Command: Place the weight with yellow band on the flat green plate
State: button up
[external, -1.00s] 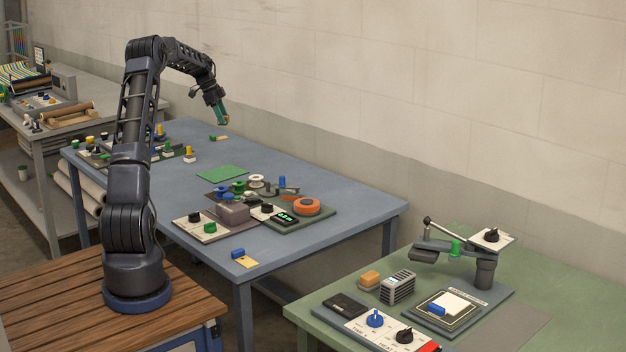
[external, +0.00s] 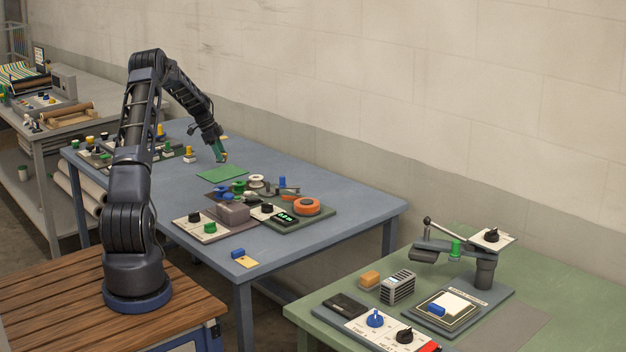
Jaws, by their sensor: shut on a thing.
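The flat green plate (external: 217,175) lies on the blue-grey table, left of the middle. My gripper (external: 222,157) points down just above the plate's far edge. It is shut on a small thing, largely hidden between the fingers. A trace of yellow-orange shows at the tips, fitting the weight with yellow band, but its shape is too small to make out. I cannot tell whether it touches the plate.
A grey board with blue and green knobs, spools and an orange ring (external: 307,206) stands right of the plate. Several small coloured pieces, one with a white base (external: 189,156), stand to the left.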

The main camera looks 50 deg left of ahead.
jog(key=shift+f, duration=2.3)
jog(key=shift+f, duration=0.1)
jog(key=o, duration=1.3)
